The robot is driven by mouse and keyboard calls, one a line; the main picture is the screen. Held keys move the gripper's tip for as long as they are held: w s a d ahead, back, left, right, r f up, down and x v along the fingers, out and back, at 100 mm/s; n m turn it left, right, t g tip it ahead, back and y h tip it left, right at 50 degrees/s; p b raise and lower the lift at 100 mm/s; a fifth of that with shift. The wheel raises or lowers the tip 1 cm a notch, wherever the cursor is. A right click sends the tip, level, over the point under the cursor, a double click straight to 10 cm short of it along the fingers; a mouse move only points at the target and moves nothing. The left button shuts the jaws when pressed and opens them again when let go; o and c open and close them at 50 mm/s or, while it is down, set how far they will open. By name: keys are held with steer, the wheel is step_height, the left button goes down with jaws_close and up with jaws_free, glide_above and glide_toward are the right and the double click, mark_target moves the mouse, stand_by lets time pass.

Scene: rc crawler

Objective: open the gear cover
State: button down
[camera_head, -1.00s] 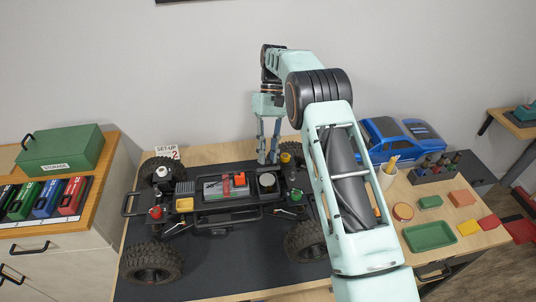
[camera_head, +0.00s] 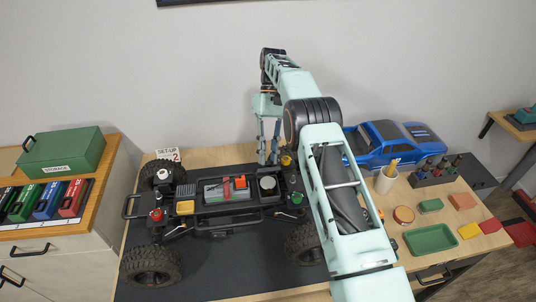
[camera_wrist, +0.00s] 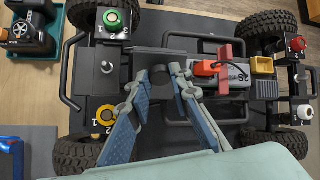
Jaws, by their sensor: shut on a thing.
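The crawler chassis (camera_head: 225,220) stands on the dark mat, wheels on. The gear cover seems to be the dark piece (camera_wrist: 160,76) at the middle of the chassis in the wrist view, largely between my fingers. In the head view, a round grey-topped part (camera_head: 267,184) sits right of the red-and-grey box (camera_head: 226,189). My gripper (camera_head: 268,160) points down at the chassis's far side. In the wrist view my gripper (camera_wrist: 158,74) is shut on the gear cover, fingertips either side of it. I cannot tell how far the cover is raised.
A blue car body (camera_head: 390,143), a pencil cup (camera_head: 387,180) and a green tray (camera_head: 430,239) stand at the right. A green storage box (camera_head: 62,152) is at the left. Colored caps (camera_wrist: 111,19) stand on the chassis corners near my fingers. The mat's front is clear.

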steer(key=c, duration=1.7)
jaws_free()
steer(key=shift+c, duration=0.2)
